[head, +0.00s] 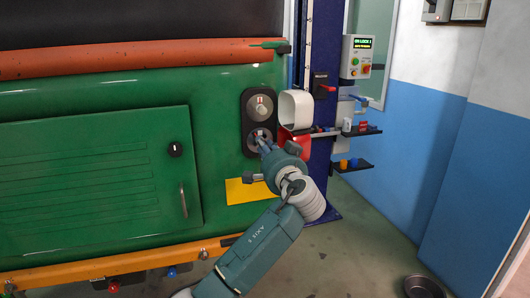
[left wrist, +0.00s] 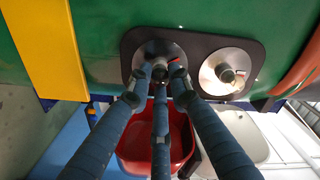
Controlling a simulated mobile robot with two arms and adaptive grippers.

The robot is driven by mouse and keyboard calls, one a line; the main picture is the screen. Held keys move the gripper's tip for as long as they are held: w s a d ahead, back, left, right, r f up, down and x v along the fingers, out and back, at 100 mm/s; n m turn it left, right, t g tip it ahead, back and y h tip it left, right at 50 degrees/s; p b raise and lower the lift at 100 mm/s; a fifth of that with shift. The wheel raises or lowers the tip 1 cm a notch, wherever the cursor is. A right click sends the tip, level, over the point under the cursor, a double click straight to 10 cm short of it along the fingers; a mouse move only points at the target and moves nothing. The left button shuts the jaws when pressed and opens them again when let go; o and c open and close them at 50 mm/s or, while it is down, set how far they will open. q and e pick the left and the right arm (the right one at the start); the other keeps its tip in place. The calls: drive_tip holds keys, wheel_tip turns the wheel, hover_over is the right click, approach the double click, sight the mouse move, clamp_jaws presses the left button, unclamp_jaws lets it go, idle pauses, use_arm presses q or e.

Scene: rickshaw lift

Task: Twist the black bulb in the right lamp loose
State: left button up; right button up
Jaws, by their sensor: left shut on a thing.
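A dark lamp plate (head: 248,124) with two round lamps, one above the other, is on the right end of the green body. My left gripper (head: 264,143) is at the lower lamp. In the left wrist view the three blue fingers of my left gripper (left wrist: 159,86) are closed around the dark bulb (left wrist: 159,66) in the left-hand round reflector. The bulb sits in the reflector and its tip is partly hidden by the fingers. The other lamp (left wrist: 226,73) has a bright reflector and a dark centre, and nothing touches it. My right gripper is not in view.
A white bin (head: 296,108) and a red bin (left wrist: 157,150) are beside the lamp plate. Small shelves (head: 352,166) with coloured parts are on the blue post's right. A yellow panel (head: 250,191) is below the lamps. A dark bowl (head: 424,287) is on the floor.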

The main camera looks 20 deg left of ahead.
use_arm(q)
drive_tip(key=shift+r+n+b, duration=0.1)
drive_tip(key=shift+n+b, duration=0.3)
